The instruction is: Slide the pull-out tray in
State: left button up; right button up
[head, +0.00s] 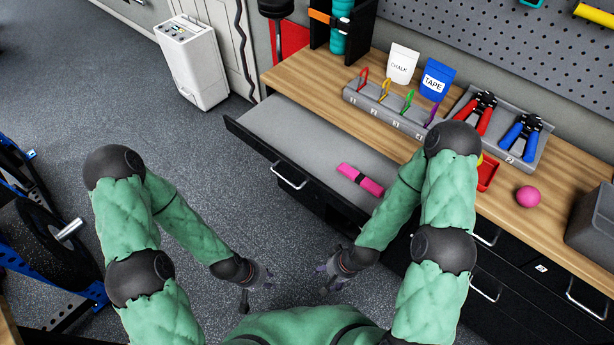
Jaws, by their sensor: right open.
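The pull-out tray (290,129) is a grey flat surface with a dark front, extended from under the wooden workbench top. Its silver handle (288,176) is on the front face. A pink strap-like item with a dark band (361,180) lies on the tray near its right end. My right forearm hides part of that end. My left gripper (257,289) is low in front of the tray, open, empty and apart from it. My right gripper (329,281) is also low in front of the bench, open and empty, touching nothing.
The workbench top (305,77) holds a carabiner rack (385,108), chalk and tape pouches, a tray with red and blue tools (500,128) and a pink ball (528,197). A white unit (192,62) stands at the back left. Floor left of the tray is clear.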

aim_at(310, 148)
jog(key=l+z, duration=0.5)
jog(key=z, duration=0.2)
jog(key=i+l+u, duration=0.1)
jog(key=l+u, duration=0.15)
jog(key=l, duration=0.15)
jog(key=l+u, duration=0.25)
jog(key=i+l, duration=0.05)
jog(key=l, duration=0.1)
